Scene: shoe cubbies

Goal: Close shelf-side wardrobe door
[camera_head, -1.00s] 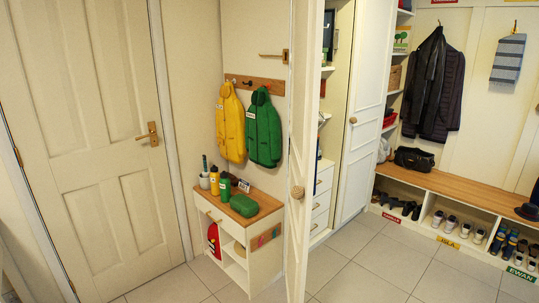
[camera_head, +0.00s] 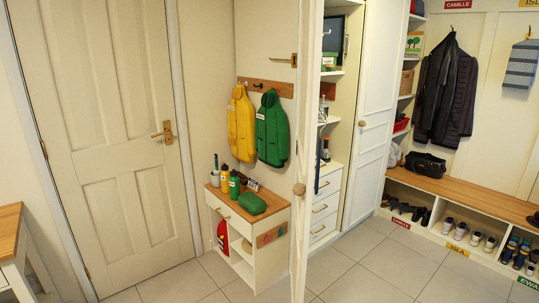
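The white wardrobe stands in the middle of the head view. One tall white door (camera_head: 309,110) stands open, seen nearly edge-on, with a round wooden knob (camera_head: 299,188). It hides part of the wardrobe's left side. The other white door (camera_head: 375,120), beside the open shelves on the right, appears shut or nearly shut, with its round knob (camera_head: 362,123) near its left edge. Between the doors, shelves and white drawers (camera_head: 326,205) show inside. I cannot tell for certain which door is the shelf-side one. My gripper is not in view.
A small cabinet (camera_head: 225,206) with bottles on top stands left of the open door. A wooden-topped table (camera_head: 10,218) is at the left edge. A shoe bench (camera_head: 480,199) runs along the right. Tiled floor (camera_head: 365,265) in front of the wardrobe is clear.

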